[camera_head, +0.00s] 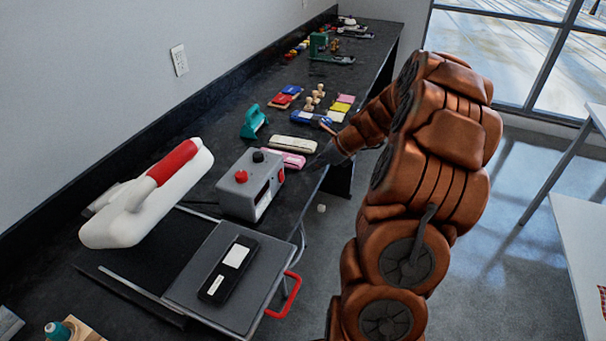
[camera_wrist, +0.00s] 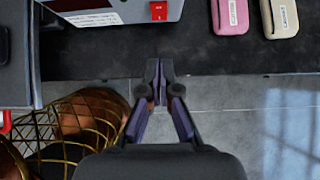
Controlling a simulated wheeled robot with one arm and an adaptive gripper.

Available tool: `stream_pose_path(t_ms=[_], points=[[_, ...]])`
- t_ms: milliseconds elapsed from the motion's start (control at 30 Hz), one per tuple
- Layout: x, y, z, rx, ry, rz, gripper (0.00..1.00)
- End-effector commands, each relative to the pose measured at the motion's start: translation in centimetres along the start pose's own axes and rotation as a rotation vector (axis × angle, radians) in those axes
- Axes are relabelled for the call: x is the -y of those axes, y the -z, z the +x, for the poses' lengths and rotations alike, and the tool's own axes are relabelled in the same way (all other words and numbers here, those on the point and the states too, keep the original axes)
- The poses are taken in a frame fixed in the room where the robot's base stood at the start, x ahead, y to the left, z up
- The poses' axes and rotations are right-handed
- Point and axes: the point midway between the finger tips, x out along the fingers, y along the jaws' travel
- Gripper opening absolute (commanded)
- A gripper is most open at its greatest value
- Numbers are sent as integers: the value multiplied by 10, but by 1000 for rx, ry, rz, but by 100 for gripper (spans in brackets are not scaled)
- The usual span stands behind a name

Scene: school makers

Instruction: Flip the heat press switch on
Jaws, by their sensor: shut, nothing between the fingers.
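The heat press has a white upper arm (camera_head: 150,200) with a red handle and a dark grey lower plate (camera_head: 190,270). Its grey control box (camera_head: 237,194) stands beside the plate, with a red knob and a black knob on top. A red switch (camera_head: 281,177) sits on the box's right side; it also shows in the wrist view (camera_wrist: 158,11) at the top edge. I cannot tell the switch's position. My gripper (camera_wrist: 159,78) is shut and empty, just off the bench's front edge and apart from the switch. In the head view my gripper (camera_head: 318,162) is right of the box.
A pink case (camera_head: 285,159) and a cream case (camera_head: 292,144) lie on the black bench (camera_head: 215,140) behind the box. A black phone-like device (camera_head: 229,270) lies on the plate.

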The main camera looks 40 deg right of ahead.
Motion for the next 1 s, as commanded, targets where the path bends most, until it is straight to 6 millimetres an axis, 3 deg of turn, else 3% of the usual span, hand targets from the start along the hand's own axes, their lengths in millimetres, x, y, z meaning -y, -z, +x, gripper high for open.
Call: stream_pose_path(t_ms=[133,333,733,1000], points=[[1,1,-21,0,3,1,0],[-1,-1,-35,-1,-2,-1,0],[-1,-2,-36,-3,-4,-1,0],[1,10,-27,-33,0,0,0]])
